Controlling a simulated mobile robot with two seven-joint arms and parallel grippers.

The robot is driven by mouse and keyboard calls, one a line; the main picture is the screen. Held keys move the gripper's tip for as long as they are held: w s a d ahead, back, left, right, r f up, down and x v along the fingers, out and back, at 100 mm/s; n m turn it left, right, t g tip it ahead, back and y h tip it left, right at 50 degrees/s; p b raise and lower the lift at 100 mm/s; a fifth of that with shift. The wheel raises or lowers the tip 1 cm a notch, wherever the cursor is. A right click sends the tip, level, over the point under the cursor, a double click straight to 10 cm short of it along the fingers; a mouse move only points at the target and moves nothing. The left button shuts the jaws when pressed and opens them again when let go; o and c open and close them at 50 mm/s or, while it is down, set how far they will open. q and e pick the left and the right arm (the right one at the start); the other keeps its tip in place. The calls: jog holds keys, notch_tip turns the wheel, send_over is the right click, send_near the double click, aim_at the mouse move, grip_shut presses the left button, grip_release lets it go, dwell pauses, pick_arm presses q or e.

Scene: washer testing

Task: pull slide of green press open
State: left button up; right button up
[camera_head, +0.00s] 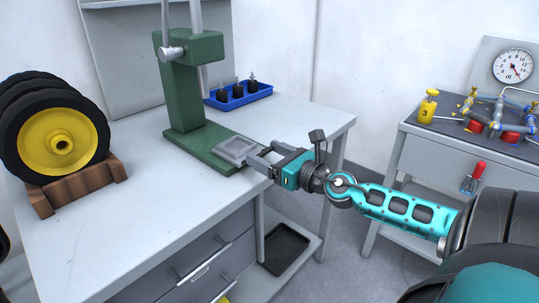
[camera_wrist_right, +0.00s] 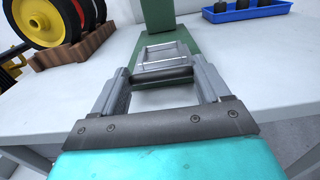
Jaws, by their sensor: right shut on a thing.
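The green press (camera_head: 184,88) stands on the grey workbench, with its column upright and its base reaching toward the front right. The slide (camera_head: 236,150), a grey square tray, lies on the front part of the press base. My right gripper (camera_head: 258,157) comes in from the right at the slide's near edge. In the right wrist view, my right gripper (camera_wrist_right: 160,78) has its fingers at both ends of the slide's dark handle bar (camera_wrist_right: 164,75), shut on it. The slide's pale frame (camera_wrist_right: 163,52) shows just beyond, over the green base. My left gripper is not in view.
Black wheels with yellow hubs (camera_head: 60,142) sit in a wooden rack (camera_head: 78,187) at the left. A blue tray (camera_head: 240,100) with dark parts stands behind the press. A second table (camera_head: 440,150) with gauge and valves is at the right. The bench front (camera_head: 150,235) is clear.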

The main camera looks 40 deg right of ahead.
jog(key=o, duration=1.5)
pick_arm(q)
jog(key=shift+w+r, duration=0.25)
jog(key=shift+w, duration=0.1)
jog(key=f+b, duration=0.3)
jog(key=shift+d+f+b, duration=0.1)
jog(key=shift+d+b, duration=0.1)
jog(key=shift+b, duration=0.2)
pick_arm(e)
jog(key=s, duration=0.8)
jog(key=s+d, duration=0.1)
jog(key=s, duration=0.3)
jog(key=shift+s, duration=0.4)
